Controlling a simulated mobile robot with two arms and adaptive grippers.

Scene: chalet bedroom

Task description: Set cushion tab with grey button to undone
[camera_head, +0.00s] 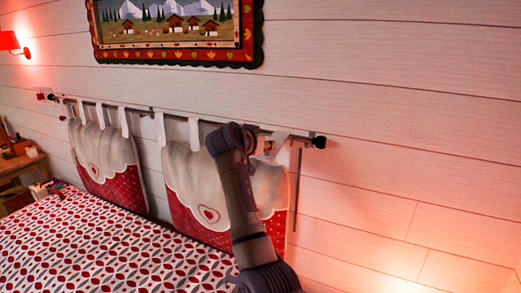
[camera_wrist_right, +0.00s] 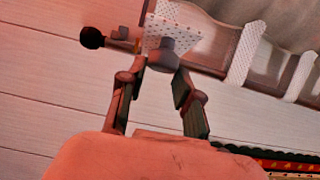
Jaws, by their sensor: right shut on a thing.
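The right-hand cushion (camera_head: 195,180), pale above and red below, hangs by white tabs from a wall rod. My right gripper (camera_head: 266,147) is at the rod's right end, by the cushion's rightmost tab (camera_head: 279,146); my own arm partly hides it. In the right wrist view this tab (camera_wrist_right: 168,31) is white with small dots and carries a grey button (camera_wrist_right: 163,61). The fingertips of my right gripper (camera_wrist_right: 162,73) are shut at the button, one on each side. I cannot tell whether the tab is still fastened around the rod. My left gripper is not in view.
The rod ends in a dark knob (camera_head: 319,142). A second cushion (camera_head: 102,165) hangs further left. A patterned bed (camera_head: 90,245) lies below. A framed picture (camera_head: 178,58) hangs above, and a red lamp (camera_head: 9,41) is at far left. The wall at right is clear.

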